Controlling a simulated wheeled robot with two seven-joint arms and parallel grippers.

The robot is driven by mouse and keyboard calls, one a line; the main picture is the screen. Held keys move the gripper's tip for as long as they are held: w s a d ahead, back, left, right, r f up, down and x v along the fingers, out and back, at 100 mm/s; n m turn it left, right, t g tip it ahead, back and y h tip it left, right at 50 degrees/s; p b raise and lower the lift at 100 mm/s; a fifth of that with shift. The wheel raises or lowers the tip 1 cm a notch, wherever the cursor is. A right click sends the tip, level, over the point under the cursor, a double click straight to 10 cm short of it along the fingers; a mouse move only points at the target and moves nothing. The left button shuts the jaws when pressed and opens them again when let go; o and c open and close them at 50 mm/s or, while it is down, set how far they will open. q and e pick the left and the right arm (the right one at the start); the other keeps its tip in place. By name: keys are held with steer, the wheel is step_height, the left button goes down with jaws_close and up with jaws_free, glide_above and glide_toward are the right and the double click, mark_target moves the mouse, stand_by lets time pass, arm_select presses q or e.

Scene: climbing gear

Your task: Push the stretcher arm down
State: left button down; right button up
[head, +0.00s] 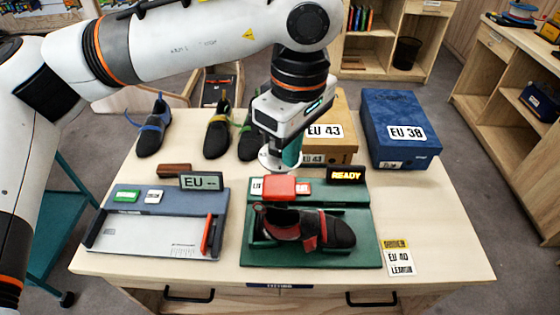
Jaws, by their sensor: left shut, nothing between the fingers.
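The stretcher is a green base (360,222) on the table, with a black and red climbing shoe (325,230) lying on it. A red block (280,188), which looks like the stretcher arm's end, sits over the heel side of the shoe. A teal upright piece (293,150) stands behind it, partly hidden by my gripper. My left gripper (277,160) points down just above and behind the red block, shut and empty. I cannot tell whether it touches the arm. A display (346,175) on the base reads READY. My right gripper is out of view.
A foot-measuring board (150,235) with a red slider and an EU display (201,181) lies left. Several shoes (217,135) stand at the back left. A blue EU 38 box (400,128) and a tan EU 43 box (340,130) stand behind. A label card (400,258) lies front right.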

mark_target(281, 186)
arm_select(q)
steer(key=shift+w+a+f+y+b, duration=0.3)
steer(key=shift+w+a+f+b, duration=0.05)
steer(key=shift+w+f+b, duration=0.1)
steer(key=shift+w+a+f+b, duration=0.15)
steer(key=shift+f+b, duration=0.5)
steer(key=shift+f, duration=0.75)
steer(key=shift+s+a+f+b, duration=0.1)
steer(key=shift+f+b, duration=0.5)
steer(key=shift+f, duration=0.75)
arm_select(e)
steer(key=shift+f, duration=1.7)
arm_select(q)
step_height(281, 186, down, 14)
steer(key=s+d+b, duration=0.1)
steer(key=d+b, duration=0.1)
steer(key=b, duration=1.2)
steer(key=shift+s+d+r, duration=0.15)
steer(key=shift+s+d, duration=0.1)
steer(key=shift+s, duration=0.15)
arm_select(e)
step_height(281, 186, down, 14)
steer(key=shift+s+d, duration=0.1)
